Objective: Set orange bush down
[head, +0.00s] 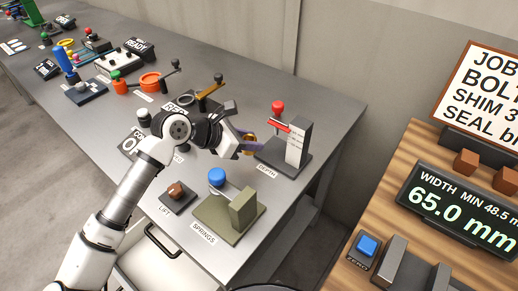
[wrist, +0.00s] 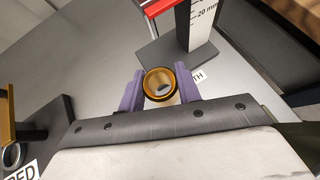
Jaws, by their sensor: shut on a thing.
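The orange bush (wrist: 160,98) is a short amber ring with an open bore, seen from its end in the wrist view. My gripper (wrist: 161,86) is shut on it, with one purple finger on each side. In the head view my gripper (head: 251,142) is over the grey bench, just left of the DEPTH gauge, and mostly hides the bush. The bush's height above the bench is hard to tell.
The DEPTH gauge (head: 298,142) with its red arm and white scale stands close by; it also shows in the wrist view (wrist: 199,22). The SPRINGS fixture (head: 242,212) and LIFT knob (head: 176,191) are nearer the front. A wooden table (head: 390,180) with a width display (head: 462,212) is at right.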

